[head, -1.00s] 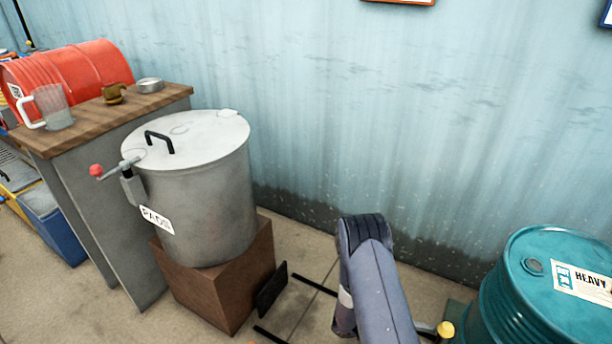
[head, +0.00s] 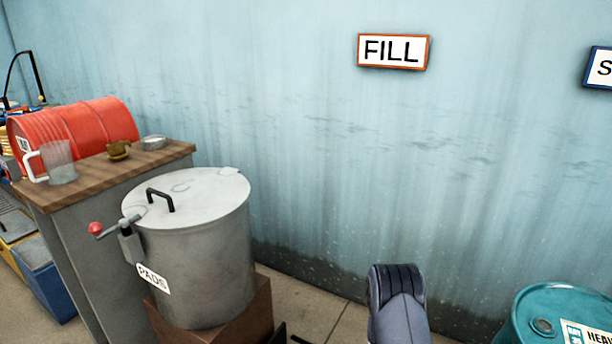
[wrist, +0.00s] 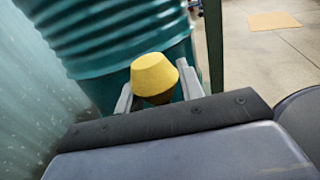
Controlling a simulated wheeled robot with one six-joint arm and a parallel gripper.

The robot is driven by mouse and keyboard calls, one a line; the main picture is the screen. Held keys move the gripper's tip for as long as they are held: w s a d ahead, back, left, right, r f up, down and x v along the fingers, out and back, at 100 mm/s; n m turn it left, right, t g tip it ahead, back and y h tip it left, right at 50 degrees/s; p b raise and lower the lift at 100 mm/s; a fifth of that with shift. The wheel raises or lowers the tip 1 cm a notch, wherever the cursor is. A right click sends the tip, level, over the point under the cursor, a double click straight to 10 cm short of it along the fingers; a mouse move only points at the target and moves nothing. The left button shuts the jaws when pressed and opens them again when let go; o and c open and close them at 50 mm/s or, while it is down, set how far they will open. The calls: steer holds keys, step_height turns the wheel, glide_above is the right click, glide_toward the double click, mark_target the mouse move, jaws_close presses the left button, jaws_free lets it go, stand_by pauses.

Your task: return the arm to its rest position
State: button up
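My gripper (wrist: 157,90) shows in the wrist view with its two pale fingers apart, on either side of a yellow knob (wrist: 155,75). I cannot tell whether the fingers press on the knob or only stand around it. A teal drum (wrist: 125,40) rises just behind the knob. In the head view my arm shows at the bottom, right of the middle, and the gripper is out of the picture. The teal drum (head: 560,310) stands at the lower right there.
A grey lidded pot (head: 200,260) with a red-knobbed tap stands on a brown block at left. A wooden-topped bench (head: 100,180) behind it bears a clear jug (head: 60,162) and a red drum (head: 75,125). A FILL sign (head: 393,51) hangs on the corrugated wall.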

steer(key=w+a+f, duration=0.3)
steer(key=a+f, duration=0.1)
steer(key=a, duration=0.7)
steer(key=b+x, duration=0.1)
steer(key=x, duration=1)
step_height(320, 180, up, 19)
steer(key=p, duration=0.5)
steer(key=w+a+r+n+t+p, duration=0.4)
steer(key=w+r+t+p, duration=0.1)
steer(key=r+p, duration=0.3)
steer(key=w+a+r+n+t+y+p, duration=0.1)
steer(key=w+a+r+n+t+p, duration=0.4)
steer(key=r+t+p, duration=0.3)
steer(key=shift+w+r+t+p, duration=0.35)
steer(key=shift+w+p, duration=0.2)
steer(key=shift+w, duration=0.25)
steer(key=shift+d+r, duration=0.1)
